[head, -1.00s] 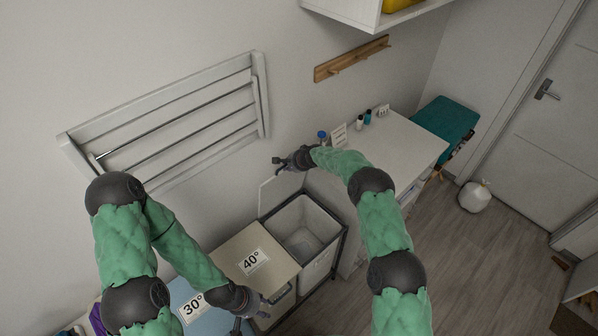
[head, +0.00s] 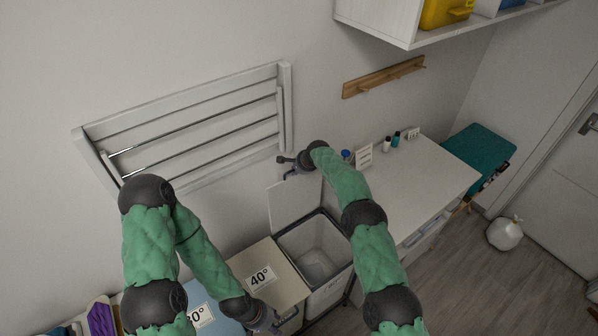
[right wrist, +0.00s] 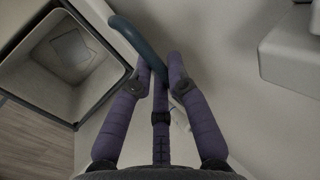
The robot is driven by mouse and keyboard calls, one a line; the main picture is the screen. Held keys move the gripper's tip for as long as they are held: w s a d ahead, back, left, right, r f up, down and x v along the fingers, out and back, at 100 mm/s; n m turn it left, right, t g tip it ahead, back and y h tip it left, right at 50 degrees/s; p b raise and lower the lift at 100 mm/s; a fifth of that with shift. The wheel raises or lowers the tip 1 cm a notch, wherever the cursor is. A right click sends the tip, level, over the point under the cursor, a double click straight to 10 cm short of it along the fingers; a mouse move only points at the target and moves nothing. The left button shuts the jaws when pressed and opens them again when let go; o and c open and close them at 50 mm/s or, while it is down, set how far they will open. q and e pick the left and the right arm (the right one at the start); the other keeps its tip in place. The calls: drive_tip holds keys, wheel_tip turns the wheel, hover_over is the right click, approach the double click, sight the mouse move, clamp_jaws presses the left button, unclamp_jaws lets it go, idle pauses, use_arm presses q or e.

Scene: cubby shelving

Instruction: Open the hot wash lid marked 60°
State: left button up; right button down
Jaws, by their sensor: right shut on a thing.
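The rightmost bin (head: 316,250) stands open, and its pale lid (head: 292,207) is raised on the wall side. Its mark does not show. The bin's opening also shows in the right wrist view (right wrist: 68,52). My right gripper (head: 284,167) is at the top of the raised lid. In the right wrist view my right gripper (right wrist: 161,72) is shut on a curved teal handle (right wrist: 140,40). My left gripper (head: 272,322) is low in the head view, by the front of the 40° lid (head: 266,265); its jaws are too unclear to tell.
The closed 40° lid and a blue 30° lid (head: 212,312) lie left of the open bin. A white counter (head: 425,180) with small bottles stands to the right. A drying rack (head: 190,125) hangs on the wall. Floor is clear in front of the counter.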

drive_tip(key=shift+s+f, duration=0.3)
drive_tip(key=shift+f, duration=0.2)
drive_tip(key=c, duration=1.2)
unclamp_jaws()
drive_tip(key=shift+w+r, duration=0.15)
drive_tip(key=shift+w, duration=0.05)
drive_tip(key=shift+r, duration=0.1)
drive_tip(key=shift+v, duration=5.9)
